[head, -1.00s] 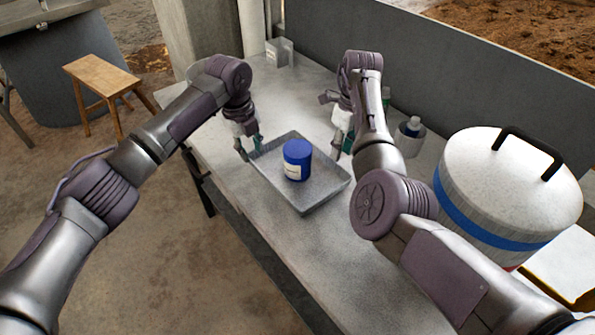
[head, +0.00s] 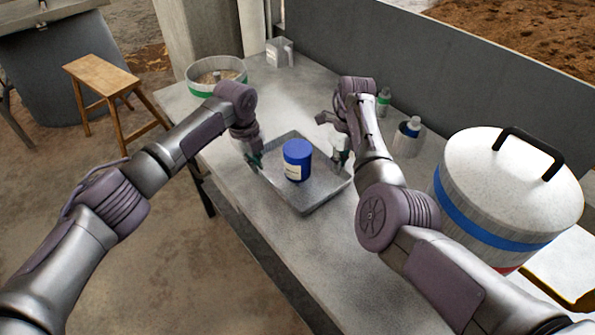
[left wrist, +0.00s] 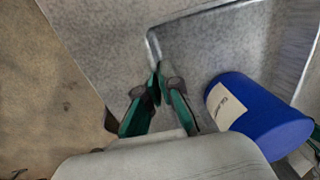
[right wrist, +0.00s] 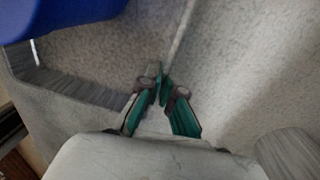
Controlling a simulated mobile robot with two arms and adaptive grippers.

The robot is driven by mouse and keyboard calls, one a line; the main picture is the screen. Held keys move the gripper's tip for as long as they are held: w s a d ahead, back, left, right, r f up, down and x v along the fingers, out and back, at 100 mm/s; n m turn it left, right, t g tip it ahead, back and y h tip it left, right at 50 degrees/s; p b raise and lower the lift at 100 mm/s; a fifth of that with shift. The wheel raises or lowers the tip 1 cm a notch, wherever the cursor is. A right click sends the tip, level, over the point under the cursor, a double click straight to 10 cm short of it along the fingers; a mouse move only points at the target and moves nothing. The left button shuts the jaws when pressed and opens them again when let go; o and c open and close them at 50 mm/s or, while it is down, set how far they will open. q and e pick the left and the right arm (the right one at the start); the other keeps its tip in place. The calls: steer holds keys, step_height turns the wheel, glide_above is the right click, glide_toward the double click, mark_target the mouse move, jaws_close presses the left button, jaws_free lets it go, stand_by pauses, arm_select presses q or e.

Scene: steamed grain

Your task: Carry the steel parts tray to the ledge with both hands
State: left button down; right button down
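The steel parts tray (head: 305,208) lies on the grey table, with a blue lidded jar (head: 296,160) standing inside it. My left gripper (head: 255,163) is at the tray's left wall. In the left wrist view its fingertips (left wrist: 158,75) come together on the tray's wall near a corner, with the jar (left wrist: 255,112) to the right. My right gripper (head: 339,162) is at the opposite wall. In the right wrist view its fingertips (right wrist: 162,85) close on that wall, and the jar (right wrist: 60,15) is at upper left. I cannot tell which surface is the ledge.
A large white drum (head: 500,190) with a black handle stands right of my right arm. Bottles (head: 409,137) stand near the back wall (head: 430,75). A green-banded bowl (head: 215,76) and a small metal holder (head: 279,50) are at the far end. The near table stretch is bare.

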arm_select(q)
steer(key=shift+w+r, duration=0.1)
steer(key=shift+r, duration=0.05)
arm_select(e)
steer(key=shift+w+r, duration=0.1)
steer(key=shift+r, duration=0.05)
stand_by(0.4)
